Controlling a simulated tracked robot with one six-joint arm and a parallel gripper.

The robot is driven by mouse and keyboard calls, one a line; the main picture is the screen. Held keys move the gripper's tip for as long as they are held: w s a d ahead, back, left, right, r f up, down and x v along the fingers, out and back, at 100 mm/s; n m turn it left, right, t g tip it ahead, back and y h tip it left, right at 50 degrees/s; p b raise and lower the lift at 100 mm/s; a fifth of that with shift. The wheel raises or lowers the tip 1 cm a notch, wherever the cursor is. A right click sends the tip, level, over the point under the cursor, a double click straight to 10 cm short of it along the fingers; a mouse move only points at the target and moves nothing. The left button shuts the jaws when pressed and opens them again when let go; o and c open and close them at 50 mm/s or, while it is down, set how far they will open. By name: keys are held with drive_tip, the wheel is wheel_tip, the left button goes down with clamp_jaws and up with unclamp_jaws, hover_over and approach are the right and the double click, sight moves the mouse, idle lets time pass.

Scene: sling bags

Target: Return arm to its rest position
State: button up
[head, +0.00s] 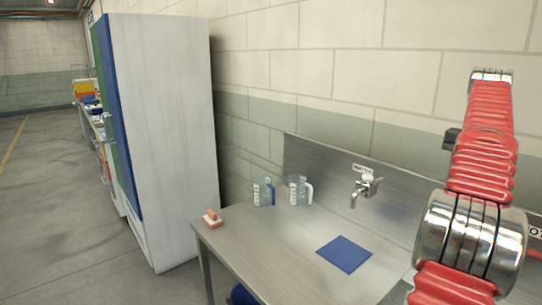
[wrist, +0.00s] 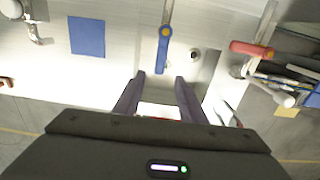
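My red, ribbed arm (head: 470,190) with metal joint bands rises along the right side of the head view, in front of the steel counter. My gripper is outside the head view. In the wrist view my gripper (wrist: 159,78) points away from the camera with its two dark fingers apart. I see nothing clasped between the fingertips. A blue-handled tool (wrist: 163,50) appears just beyond the fingertips, apart from them as far as I can tell.
The steel counter (head: 270,255) carries a blue square (head: 344,254), two clear jugs (head: 299,190) and an orange-and-white item (head: 212,217). A tap (head: 362,190) juts from the backsplash. A tall cabinet (head: 165,130) stands left. A red-handled tool (wrist: 255,50) lies right in the wrist view.

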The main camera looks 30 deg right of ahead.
drive_tip(key=shift+f, duration=4.65)
